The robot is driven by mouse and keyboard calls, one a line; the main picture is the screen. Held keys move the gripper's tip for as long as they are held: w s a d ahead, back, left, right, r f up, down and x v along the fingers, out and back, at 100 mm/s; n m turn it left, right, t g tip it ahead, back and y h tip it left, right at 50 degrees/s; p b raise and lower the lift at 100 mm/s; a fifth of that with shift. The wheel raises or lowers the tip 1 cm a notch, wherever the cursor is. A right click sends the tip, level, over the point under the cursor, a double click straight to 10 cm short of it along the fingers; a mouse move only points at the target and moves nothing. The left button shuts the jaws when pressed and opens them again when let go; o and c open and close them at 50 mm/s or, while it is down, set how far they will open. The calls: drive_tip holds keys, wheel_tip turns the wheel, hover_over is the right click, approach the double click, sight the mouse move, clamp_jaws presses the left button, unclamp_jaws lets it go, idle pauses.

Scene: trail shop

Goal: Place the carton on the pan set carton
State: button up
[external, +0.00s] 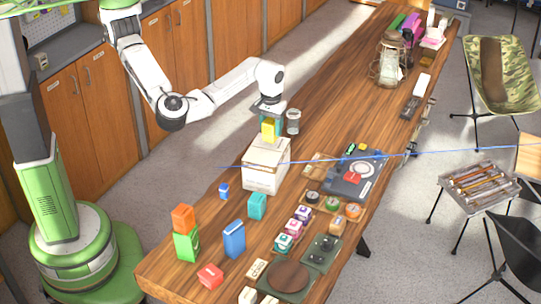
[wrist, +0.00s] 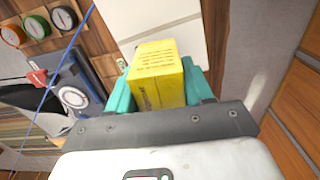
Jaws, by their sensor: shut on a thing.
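A small yellow carton (external: 268,131) is between the teal fingers of my gripper (external: 272,124), which is shut on it. The wrist view shows the yellow carton (wrist: 157,72) with a teal finger on each side of my gripper (wrist: 160,88). The white pan set carton (external: 262,178) stands on the wooden table, below the held carton. Its white surface also shows in the wrist view (wrist: 128,20). The yellow carton appears over the back part of its top; I cannot tell whether they touch.
A glass jar (external: 293,121) stands close behind my gripper. A teal box (external: 257,206), a blue box (external: 234,240) and an orange box (external: 183,218) above a green one (external: 187,246) stand nearer the front. A dark blue stove-like case (external: 352,178) lies to the right.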

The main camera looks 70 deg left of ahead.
drive_tip(key=shift+s+f, duration=0.1)
drive_tip(key=shift+f, duration=1.05)
drive_tip(key=shift+f, duration=0.15)
drive_tip(key=o, duration=1.1)
